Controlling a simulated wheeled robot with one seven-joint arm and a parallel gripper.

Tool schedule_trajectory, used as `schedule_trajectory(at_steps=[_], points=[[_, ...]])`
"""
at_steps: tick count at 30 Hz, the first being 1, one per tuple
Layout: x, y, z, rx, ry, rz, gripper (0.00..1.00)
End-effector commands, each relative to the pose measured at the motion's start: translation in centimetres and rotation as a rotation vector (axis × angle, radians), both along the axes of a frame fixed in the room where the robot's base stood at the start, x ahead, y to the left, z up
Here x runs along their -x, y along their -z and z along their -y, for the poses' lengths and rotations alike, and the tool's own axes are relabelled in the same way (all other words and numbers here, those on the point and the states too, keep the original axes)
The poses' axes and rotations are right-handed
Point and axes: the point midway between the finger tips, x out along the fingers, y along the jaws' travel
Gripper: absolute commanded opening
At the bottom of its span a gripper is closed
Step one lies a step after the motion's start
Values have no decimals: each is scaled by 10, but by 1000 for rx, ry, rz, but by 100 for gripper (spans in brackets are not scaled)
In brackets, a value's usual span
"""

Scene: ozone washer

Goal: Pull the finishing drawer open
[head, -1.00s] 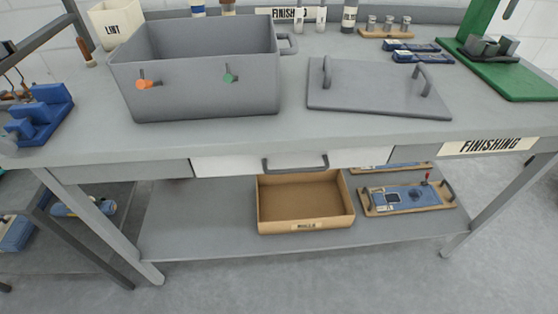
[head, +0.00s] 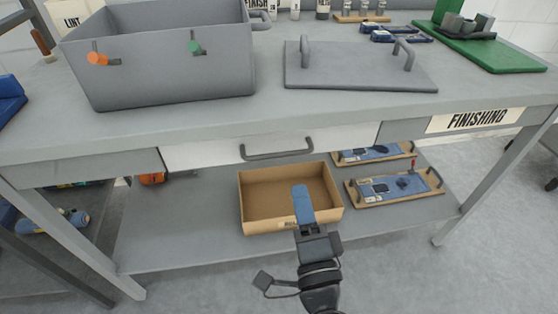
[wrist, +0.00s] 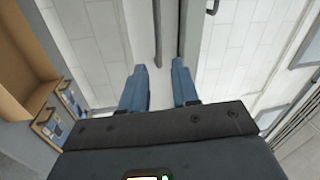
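The finishing drawer (head: 205,152) has a pale front under the worktop, and it looks closed, flush with the grey rail beside it. Its grey bar handle (head: 277,154) stands out from the front. My gripper (head: 302,190) is in front of the bench, below and slightly right of the handle in the head view, and apart from it. In the wrist view my gripper's two blue fingers (wrist: 160,85) are spread with a gap and nothing held between them. A small dark piece at the wrist view's top edge may be the handle; I cannot tell.
A cardboard bin (head: 255,222) sits on the lower shelf (head: 180,240), behind my gripper in the head view. Trays with blue parts (head: 395,190) lie to its right. A grey tub (head: 160,70) and flat lid (head: 350,72) stand on the worktop above. The floor in front is clear.

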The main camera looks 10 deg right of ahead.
Motion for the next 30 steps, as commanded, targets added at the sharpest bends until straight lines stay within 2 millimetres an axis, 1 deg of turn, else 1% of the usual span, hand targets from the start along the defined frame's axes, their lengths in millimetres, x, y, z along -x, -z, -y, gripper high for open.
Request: schedule_trajectory(at_steps=[1, 3, 6, 11, 21, 25, 30], points=[[-13, 0, -7, -42, -9, 9, 30], [-25, -1, -14, -91, -19, 13, 30], [-35, -2, -19, -128, -25, 15, 30], [-48, -6, -20, -142, -26, 16, 30], [-96, -15, -17, -139, -26, 16, 30], [-108, -17, -16, -139, -25, 15, 30], [-114, -18, -15, -138, -25, 15, 30]])
